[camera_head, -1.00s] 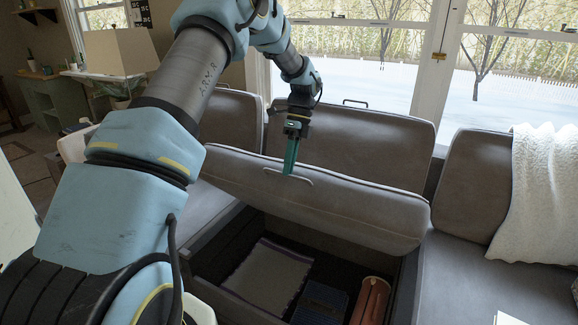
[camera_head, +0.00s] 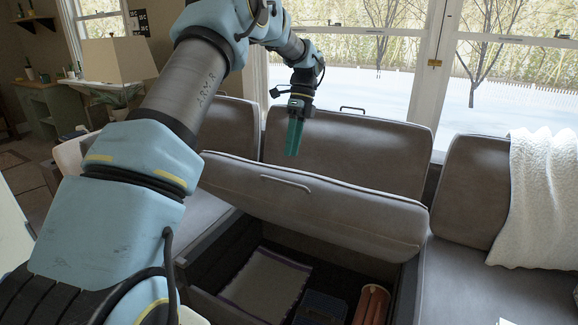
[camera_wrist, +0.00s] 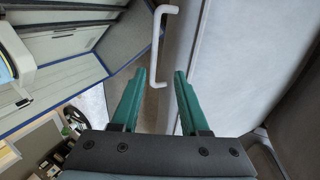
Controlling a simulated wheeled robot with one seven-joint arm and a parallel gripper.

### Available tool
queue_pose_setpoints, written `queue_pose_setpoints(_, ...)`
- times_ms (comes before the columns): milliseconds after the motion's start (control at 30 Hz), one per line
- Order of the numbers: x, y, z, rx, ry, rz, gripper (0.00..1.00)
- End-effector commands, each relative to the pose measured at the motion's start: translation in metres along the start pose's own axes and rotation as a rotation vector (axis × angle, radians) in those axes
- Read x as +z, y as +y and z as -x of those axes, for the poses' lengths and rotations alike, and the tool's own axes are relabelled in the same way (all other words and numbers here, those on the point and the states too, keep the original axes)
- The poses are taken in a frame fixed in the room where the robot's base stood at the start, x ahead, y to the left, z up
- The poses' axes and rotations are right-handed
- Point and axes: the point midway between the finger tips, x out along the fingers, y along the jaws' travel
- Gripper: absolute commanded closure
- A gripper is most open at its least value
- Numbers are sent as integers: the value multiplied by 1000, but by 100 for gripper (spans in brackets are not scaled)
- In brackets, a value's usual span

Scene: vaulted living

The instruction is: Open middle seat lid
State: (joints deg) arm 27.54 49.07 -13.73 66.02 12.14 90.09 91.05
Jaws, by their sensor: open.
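The middle seat lid (camera_head: 325,205) is a grey cushioned panel, tilted up with its front edge raised over an open storage box. Its handle (camera_head: 286,182) is a thin bar near the upper edge. In the wrist view the white handle (camera_wrist: 157,45) stands beyond the fingertips, and the lid surface (camera_wrist: 235,70) fills the right side. My gripper (camera_head: 292,152) has green fingers, is open and empty, and hangs above and behind the lid's raised edge, apart from the handle. The gripper also shows in the wrist view (camera_wrist: 160,75), with a gap between its fingers.
The storage box holds a folded cloth (camera_head: 265,283), a dark blue item (camera_head: 320,308) and a reddish-brown item (camera_head: 371,305). Seat backs (camera_head: 345,150) stand behind the lid. A white throw (camera_head: 540,205) hangs over the right seat. Windows are behind.

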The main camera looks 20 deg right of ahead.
Motion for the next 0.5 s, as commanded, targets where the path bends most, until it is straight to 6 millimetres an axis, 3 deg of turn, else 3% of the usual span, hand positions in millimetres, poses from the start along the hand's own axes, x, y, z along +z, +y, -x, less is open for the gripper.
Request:
queue_pose_setpoints(200,0,-1,28,-1,0,0,55)
queue_pose_setpoints(500,0,0,34,2,0,-1,55)
